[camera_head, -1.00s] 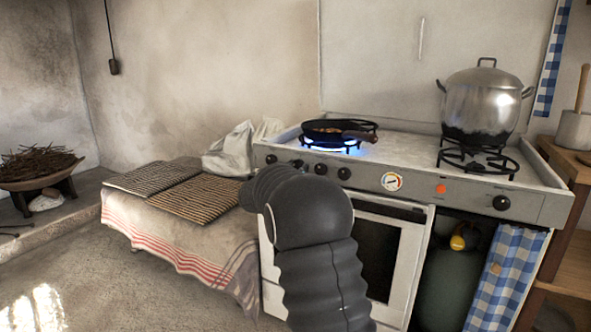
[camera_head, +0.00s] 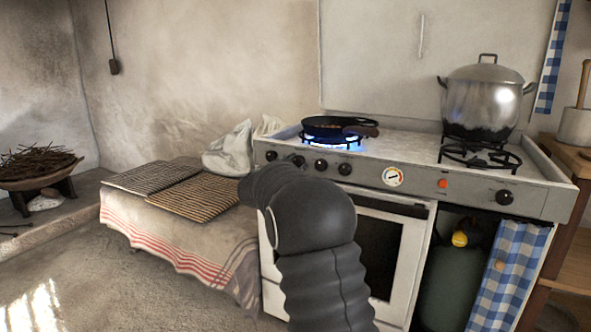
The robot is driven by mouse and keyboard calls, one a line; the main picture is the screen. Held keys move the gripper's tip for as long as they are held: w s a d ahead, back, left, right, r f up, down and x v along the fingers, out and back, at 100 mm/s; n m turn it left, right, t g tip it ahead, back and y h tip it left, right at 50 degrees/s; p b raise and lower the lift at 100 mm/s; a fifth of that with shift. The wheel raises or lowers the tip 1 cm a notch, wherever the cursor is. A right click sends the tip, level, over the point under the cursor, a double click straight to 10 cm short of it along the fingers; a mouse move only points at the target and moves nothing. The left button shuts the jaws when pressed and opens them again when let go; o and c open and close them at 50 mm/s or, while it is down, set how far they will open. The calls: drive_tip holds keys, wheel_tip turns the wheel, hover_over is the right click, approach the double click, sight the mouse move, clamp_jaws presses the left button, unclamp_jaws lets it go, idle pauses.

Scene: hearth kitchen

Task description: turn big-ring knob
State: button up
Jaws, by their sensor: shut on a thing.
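The white stove has a grey front panel (camera_head: 420,181) with several black knobs. At its left end are a far-left knob (camera_head: 271,155), a third knob (camera_head: 320,164) and a fourth knob (camera_head: 344,168). Blue flame (camera_head: 332,141) burns under a black pan (camera_head: 335,126) on the left burner.
A large metal pot (camera_head: 488,98) stands on the right burner, which shows no flame. An oven door (camera_head: 385,255) is below the panel. A low cloth-covered bench (camera_head: 180,236) with two woven mats is at left. A gas bottle (camera_head: 450,292) stands under the right side.

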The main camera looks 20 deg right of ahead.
drive_tip(key=m+b, duration=0.2)
drive_tip(key=m, duration=0.2)
drive_tip(key=shift+f+m, duration=0.1)
drive_tip(key=shift+m, duration=0.2)
drive_tip(key=shift+m+b, duration=1.25)
drive_tip(key=shift+m, duration=0.55)
drive_tip(key=shift+r, duration=0.2)
drive_tip(key=o, duration=1.1)
drive_tip(key=shift+o, duration=0.2)
drive_tip(key=shift+a, duration=0.1)
drive_tip(key=v, duration=1.2)
